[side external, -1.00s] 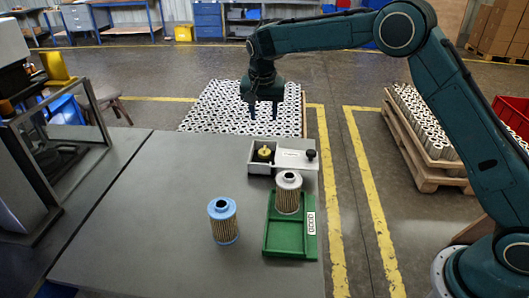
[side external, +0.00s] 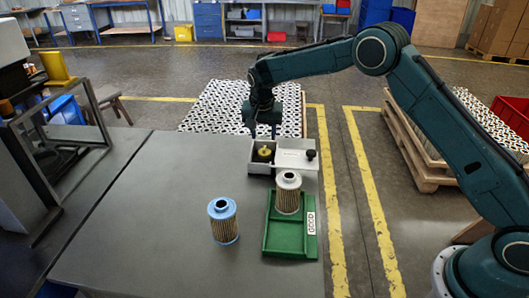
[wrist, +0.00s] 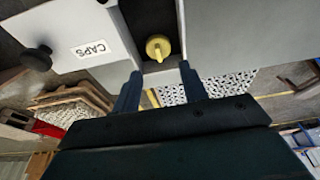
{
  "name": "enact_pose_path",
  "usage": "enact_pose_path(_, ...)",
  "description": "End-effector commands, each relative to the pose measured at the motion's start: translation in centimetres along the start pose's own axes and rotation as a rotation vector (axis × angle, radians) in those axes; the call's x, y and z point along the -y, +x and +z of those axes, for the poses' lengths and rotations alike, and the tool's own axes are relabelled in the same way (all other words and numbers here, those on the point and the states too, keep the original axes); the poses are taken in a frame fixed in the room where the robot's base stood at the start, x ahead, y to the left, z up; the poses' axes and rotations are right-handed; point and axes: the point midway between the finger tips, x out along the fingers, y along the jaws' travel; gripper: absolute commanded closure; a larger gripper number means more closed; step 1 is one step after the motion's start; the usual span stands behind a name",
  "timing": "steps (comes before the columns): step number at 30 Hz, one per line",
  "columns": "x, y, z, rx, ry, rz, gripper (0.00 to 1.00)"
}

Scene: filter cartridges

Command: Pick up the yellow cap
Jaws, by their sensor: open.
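The yellow cap (side external: 265,153) sits in the open compartment of a small light-grey box (side external: 254,166) near the far edge of the table. In the wrist view the yellow cap (wrist: 158,47) shows with a raised grip on top, in the dark opening. My gripper (side external: 264,132) is open and empty, pointing down just above and behind the cap. In the wrist view my gripper (wrist: 159,72) has its two fingers apart, with the cap beyond them and roughly between them.
The box has a sliding lid (side external: 296,160) with a black knob, labelled CAPS. A white-topped filter cartridge (side external: 288,197) stands in a green tray (side external: 285,243). A blue-capped cartridge (side external: 223,222) stands to its left. The left part of the table (side external: 145,220) is clear.

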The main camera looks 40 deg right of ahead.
Motion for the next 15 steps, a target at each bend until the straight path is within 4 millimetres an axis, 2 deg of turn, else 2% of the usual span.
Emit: enact_pose_path(15,-0.1,1.8,0.0,0.001,0.000,0.000,0.57)
